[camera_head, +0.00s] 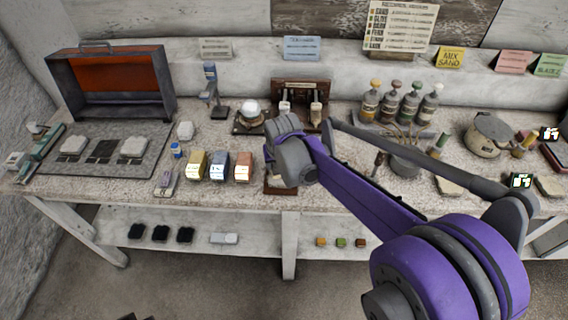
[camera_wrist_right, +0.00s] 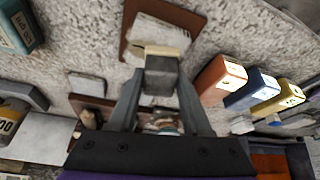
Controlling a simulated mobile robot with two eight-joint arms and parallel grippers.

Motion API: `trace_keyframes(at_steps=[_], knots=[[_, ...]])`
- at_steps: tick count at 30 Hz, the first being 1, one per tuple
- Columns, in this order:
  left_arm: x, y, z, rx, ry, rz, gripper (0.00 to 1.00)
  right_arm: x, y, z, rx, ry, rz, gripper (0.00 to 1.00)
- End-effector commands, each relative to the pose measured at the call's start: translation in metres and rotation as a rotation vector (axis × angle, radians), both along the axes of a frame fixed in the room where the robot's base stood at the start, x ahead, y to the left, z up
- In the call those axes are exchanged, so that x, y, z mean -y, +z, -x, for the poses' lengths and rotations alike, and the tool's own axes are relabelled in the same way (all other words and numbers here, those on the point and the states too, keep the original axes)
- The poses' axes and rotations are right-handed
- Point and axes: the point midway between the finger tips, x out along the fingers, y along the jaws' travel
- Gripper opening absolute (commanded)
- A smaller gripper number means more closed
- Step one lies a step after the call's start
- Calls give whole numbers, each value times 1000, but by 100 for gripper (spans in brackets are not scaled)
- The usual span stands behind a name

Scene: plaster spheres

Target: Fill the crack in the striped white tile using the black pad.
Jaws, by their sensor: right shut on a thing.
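My right gripper (camera_wrist_right: 160,80) is shut on a small grey block (camera_wrist_right: 162,77) with a cream layer at its far end. I cannot tell whether this is the black pad. The block is over or against a pale tile (camera_wrist_right: 158,32) on a brown board (camera_wrist_right: 128,47). Stripes and a crack are not clear on that tile. In the head view my purple right arm hides the fingers and most of the brown board (camera_head: 272,190). Several dark pads, one a black pad (camera_head: 160,233), lie on the lower shelf. My left gripper is not in view.
Yellow (camera_head: 196,165), blue (camera_head: 220,166) and orange (camera_head: 243,167) blocks stand left of my wrist. A tray (camera_head: 55,160) with tiles lies farther left. Bottles (camera_head: 390,102) and a round pot (camera_head: 488,135) stand at the right. The bench's front strip is partly clear.

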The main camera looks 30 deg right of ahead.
Motion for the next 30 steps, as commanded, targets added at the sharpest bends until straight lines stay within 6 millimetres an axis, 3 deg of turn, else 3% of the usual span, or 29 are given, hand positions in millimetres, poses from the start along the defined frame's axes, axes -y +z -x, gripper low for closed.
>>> trace_keyframes(at_steps=[30], knots=[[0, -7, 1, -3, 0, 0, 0, -5, -9, -3, 0, 0, 1, 4]])
